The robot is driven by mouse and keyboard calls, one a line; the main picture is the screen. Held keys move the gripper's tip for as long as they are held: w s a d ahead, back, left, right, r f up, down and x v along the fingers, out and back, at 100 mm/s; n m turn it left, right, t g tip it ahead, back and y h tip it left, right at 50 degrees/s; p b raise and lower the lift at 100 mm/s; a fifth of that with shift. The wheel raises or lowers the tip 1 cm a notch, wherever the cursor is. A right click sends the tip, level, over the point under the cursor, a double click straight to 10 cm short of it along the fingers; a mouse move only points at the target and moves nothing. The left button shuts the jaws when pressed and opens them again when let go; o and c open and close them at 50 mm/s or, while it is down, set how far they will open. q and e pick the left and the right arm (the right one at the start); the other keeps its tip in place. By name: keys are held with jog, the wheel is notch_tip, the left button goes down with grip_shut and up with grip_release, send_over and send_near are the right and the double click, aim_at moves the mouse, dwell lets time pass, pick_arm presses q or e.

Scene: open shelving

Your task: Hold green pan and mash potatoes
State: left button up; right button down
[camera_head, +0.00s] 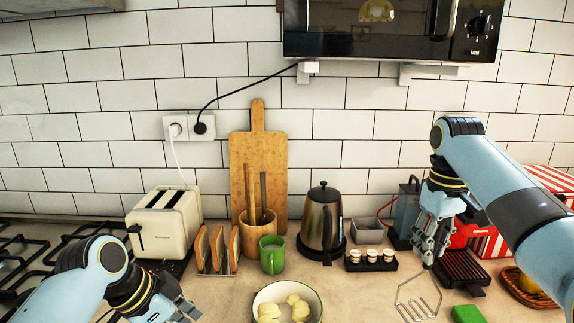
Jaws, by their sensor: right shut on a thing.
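The pan (312,294), pale inside with a thin dark green rim, stands on the counter at the bottom centre, cut off by the picture's edge. Several yellow potatoes (298,305) lie in it. My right gripper (428,252) points down at the right and is shut on the potato masher (412,302). The masher's wire zigzag head hangs low, to the right of the pan and apart from it. My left gripper (188,312) is at the bottom edge, left of the pan and apart from it; its fingertips are partly cut off, so its opening is unclear.
A green mug (272,256), toast rack (216,252), toaster (162,222) and kettle (320,225) stand behind the pan. A black tray with small cups (371,261) is at its back right. A green block (467,314) lies right of the masher. A stove (40,245) is at the left.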

aim_at(426, 270)
pick_arm(q)
jog(key=b+x, duration=0.4)
jog(key=x, duration=0.1)
jog(key=shift+f, duration=0.35)
pick_arm(e)
notch_tip(426, 270, down, 5)
jog(key=shift+f, duration=0.1)
pick_arm(q)
jog(key=shift+b+x, duration=0.6)
jog(key=shift+x, duration=0.4)
pick_arm(e)
jog(key=shift+f, duration=0.5)
pick_arm(q)
jog(key=shift+d, duration=0.1)
grip_shut()
jog(key=c, duration=0.6)
grip_release()
grip_shut()
